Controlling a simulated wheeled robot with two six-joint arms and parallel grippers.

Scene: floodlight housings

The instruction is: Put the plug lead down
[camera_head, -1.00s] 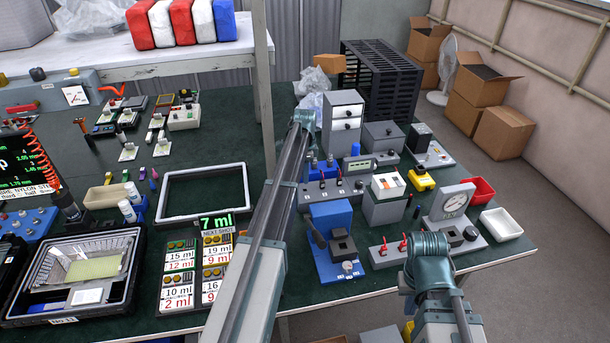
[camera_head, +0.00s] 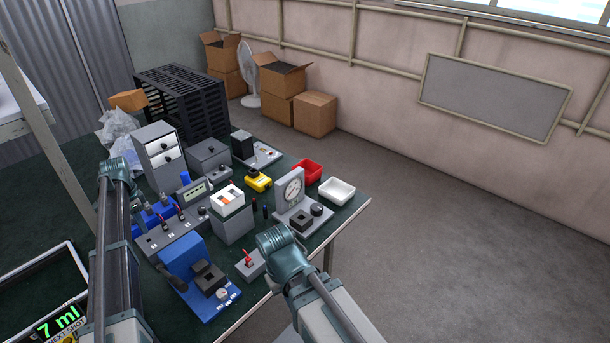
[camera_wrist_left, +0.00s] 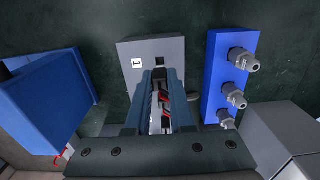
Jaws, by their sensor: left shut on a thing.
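In the left wrist view my left gripper (camera_wrist_left: 163,88) is shut, with a small red and dark piece (camera_wrist_left: 165,100) between its fingers. I take this for part of the plug lead, but most of it is hidden by the fingers. The fingers are over a grey block (camera_wrist_left: 136,52) marked "1" with a dark square opening; I cannot tell whether the held piece touches it. In the head view my left arm's upper joint and link show at the left, and the fingertips are hidden. My right arm shows at lower centre, its gripper out of view.
A blue block (camera_wrist_left: 219,62) with grey fittings stands right of the grey block. A blue fixture (camera_head: 187,262), a dial gauge stand (camera_head: 292,189), a red tray (camera_head: 307,171) and a white tray (camera_head: 337,189) crowd the table. Open floor (camera_head: 460,240) lies to the right.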

